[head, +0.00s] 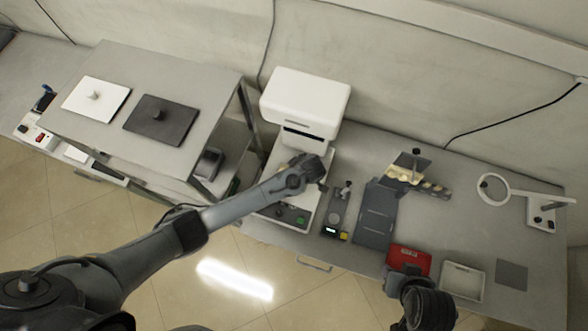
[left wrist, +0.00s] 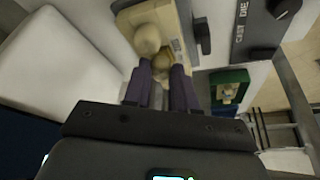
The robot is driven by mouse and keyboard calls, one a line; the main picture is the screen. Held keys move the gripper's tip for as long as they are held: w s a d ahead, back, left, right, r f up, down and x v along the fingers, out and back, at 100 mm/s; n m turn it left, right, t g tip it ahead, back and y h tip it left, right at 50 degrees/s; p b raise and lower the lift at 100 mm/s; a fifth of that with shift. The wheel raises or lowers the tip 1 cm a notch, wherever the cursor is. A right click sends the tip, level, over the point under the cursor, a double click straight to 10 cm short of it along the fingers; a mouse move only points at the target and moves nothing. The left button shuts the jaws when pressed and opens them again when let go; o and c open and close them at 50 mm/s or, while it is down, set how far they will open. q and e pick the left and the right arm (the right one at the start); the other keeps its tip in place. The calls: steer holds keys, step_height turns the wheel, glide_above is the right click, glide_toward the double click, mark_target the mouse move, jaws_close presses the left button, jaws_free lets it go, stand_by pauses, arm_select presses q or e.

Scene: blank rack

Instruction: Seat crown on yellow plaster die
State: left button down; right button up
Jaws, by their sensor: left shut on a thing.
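My left gripper (head: 322,184) reaches over the grey bench beside the white machine in the head view. In the left wrist view its two dark fingers (left wrist: 162,74) are shut on a small tan rounded piece (left wrist: 161,63), which looks like the crown. Just beyond the fingertips is a pale yellow block (left wrist: 180,14) with a rounded tan stump (left wrist: 147,40), likely the yellow plaster die. Whether the held piece touches the die I cannot tell. My right gripper (head: 408,284) hangs near the red case; its fingers are not clear.
The white machine (head: 306,100) stands behind my left gripper. A small fixture (head: 336,212), a dark tray (head: 376,213), a red case (head: 408,260) and a ring lamp (head: 493,189) stand to the right. A green box (left wrist: 229,78) lies right of the fingers in the wrist view.

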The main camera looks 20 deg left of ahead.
arm_select(q)
steer(key=shift+f, duration=0.25)
steer(key=c, duration=0.8)
jaws_free()
steer(key=shift+r, duration=0.1)
steer(key=v, duration=1)
steer(key=shift+s+d+r+b, duration=0.1)
steer(key=shift+d+r+b, duration=0.15)
steer(key=shift+b, duration=0.05)
